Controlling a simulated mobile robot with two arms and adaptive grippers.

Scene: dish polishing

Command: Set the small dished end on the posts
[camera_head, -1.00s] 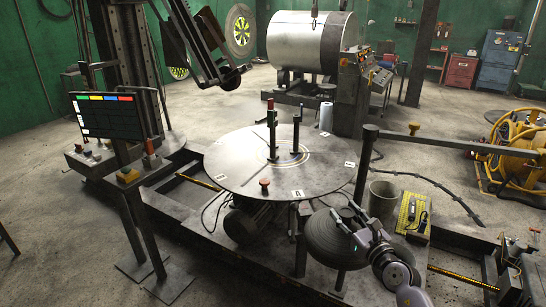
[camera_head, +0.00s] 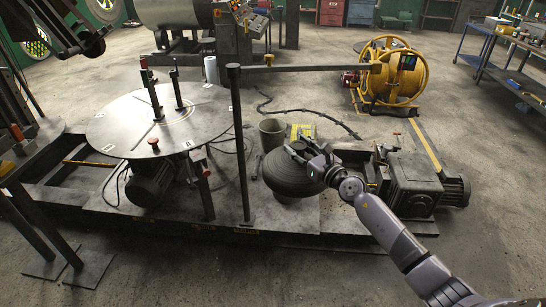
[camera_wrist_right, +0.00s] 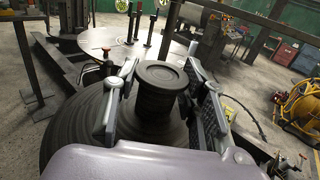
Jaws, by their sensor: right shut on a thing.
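The small dished end (camera_head: 288,176) is a dark grey, ribbed dome with a raised round neck, right of the turntable in the head view. My right gripper (camera_head: 314,158) is at its top, its arm coming in from the lower right. In the right wrist view the gripper's fingers (camera_wrist_right: 163,75) stand on either side of the neck (camera_wrist_right: 158,112), and the dome spreads out below. Whether the dome rests on something or hangs free is hard to tell. My left gripper is not in view.
A tall dark pole (camera_head: 238,145) stands between the turntable and the dished end, with a horizontal bar at its top.

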